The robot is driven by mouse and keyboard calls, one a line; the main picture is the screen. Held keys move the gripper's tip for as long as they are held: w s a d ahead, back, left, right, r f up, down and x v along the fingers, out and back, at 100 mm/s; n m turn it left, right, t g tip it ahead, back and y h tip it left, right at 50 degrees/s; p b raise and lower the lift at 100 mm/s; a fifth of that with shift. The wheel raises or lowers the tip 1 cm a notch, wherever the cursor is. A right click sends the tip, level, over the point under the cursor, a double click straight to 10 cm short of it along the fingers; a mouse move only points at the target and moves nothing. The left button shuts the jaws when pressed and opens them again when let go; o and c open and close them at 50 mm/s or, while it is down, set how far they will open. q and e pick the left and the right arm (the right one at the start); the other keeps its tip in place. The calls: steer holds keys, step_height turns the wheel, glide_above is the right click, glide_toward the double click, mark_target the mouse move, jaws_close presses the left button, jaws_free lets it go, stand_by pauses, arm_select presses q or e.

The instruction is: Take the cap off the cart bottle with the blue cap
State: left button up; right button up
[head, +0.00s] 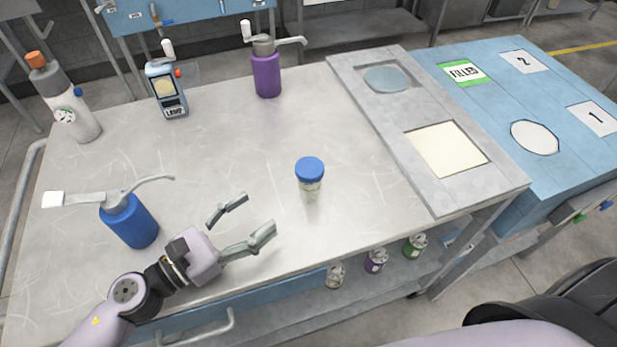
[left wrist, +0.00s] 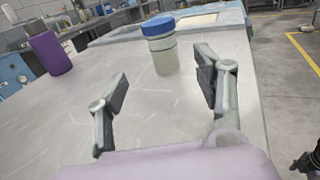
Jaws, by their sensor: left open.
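The bottle with the blue cap (head: 310,177) stands upright on the metal cart top (head: 220,150), near its middle right. Its body is clear to pale, and the blue cap (head: 310,164) is on it. It also shows in the left wrist view (left wrist: 163,45), beyond and between the fingers. My left gripper (head: 254,217) is open and empty, left of and nearer than the bottle, apart from it. The fingers also show in the left wrist view (left wrist: 168,85).
A blue pump can (head: 130,221) stands left of my left gripper. A purple pump can (head: 266,73), a lamp device (head: 166,88) and a grey cylinder with gauge (head: 68,105) stand farther back. A raised grey panel (head: 402,123) lies at right. Space between gripper and bottle is clear.

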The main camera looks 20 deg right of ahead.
mark_target(301, 184)
arm_select(q)
steer(key=p+x, duration=0.2)
steer(key=x, duration=0.6)
steer(key=shift+w+d+r, duration=0.1)
steer(key=shift+d, duration=0.05)
steer(key=shift+f+p+x, duration=0.2)
steer(key=shift+p+x, duration=0.3)
steer(key=shift+x, duration=0.95)
steer(key=shift+f+p+x, duration=0.25)
steer(key=shift+p+x, duration=0.25)
steer(key=shift+x, duration=1)
steer(key=c, duration=1.3)
steer(key=shift+r, duration=0.2)
steer(key=shift+r+p, duration=3.8)
steer(key=shift+r, duration=6.05)
